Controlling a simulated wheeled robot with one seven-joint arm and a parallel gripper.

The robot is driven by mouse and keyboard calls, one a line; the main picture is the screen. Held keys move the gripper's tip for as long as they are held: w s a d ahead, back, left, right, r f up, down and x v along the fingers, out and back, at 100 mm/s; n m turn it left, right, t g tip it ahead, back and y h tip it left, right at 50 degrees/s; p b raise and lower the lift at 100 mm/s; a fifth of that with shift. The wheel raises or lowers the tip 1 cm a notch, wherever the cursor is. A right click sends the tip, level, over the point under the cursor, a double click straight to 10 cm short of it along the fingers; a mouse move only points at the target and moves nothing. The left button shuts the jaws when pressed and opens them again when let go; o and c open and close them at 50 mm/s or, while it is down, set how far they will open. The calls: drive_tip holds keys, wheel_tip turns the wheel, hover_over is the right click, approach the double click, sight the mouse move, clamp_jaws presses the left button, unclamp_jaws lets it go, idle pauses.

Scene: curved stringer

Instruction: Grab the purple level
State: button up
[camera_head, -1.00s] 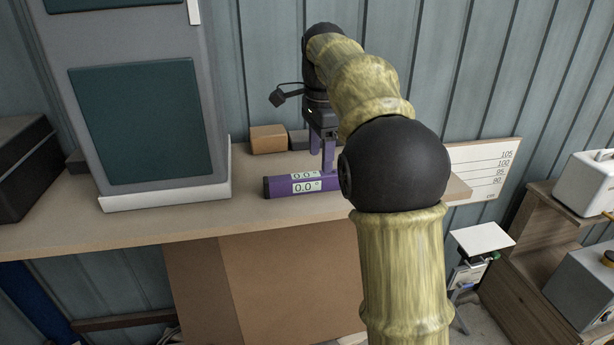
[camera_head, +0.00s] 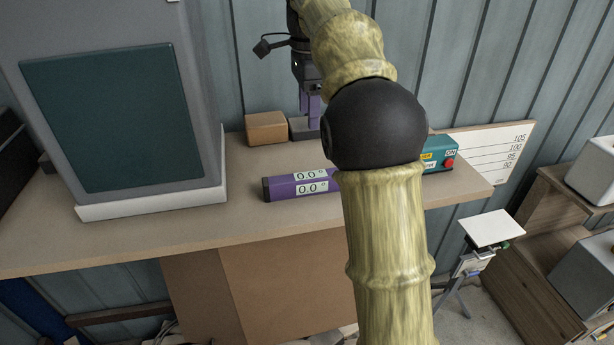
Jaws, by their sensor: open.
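The purple level (camera_head: 285,189) lies on its side on the wooden bench top, near its front edge. It is a dark-ended purple bar with two pale readouts showing 0.0. Its right end is hidden behind my arm. My gripper (camera_head: 310,118) has purple fingers and points down, appearing above and behind the level in the picture, apart from it. The fingers are partly covered by my arm and hold nothing that I can see.
A brown box (camera_head: 266,128) and a small grey block (camera_head: 299,130) sit at the back of the bench. A grey cabinet (camera_head: 205,120) stands left. A teal box with a red button (camera_head: 438,150) lies right of my arm. Bench space between cabinet and level is clear.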

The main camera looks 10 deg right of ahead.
approach(311, 175)
wheel_tip(311, 175, down, 6)
drive_tip(key=shift+r+p, duration=0.25)
drive_tip(key=shift+p, duration=0.05)
idle(0.5)
drive_tip(key=shift+f+p, duration=1.1)
drive_tip(key=shift+f, duration=1.5)
drive_tip(key=c, duration=1.2)
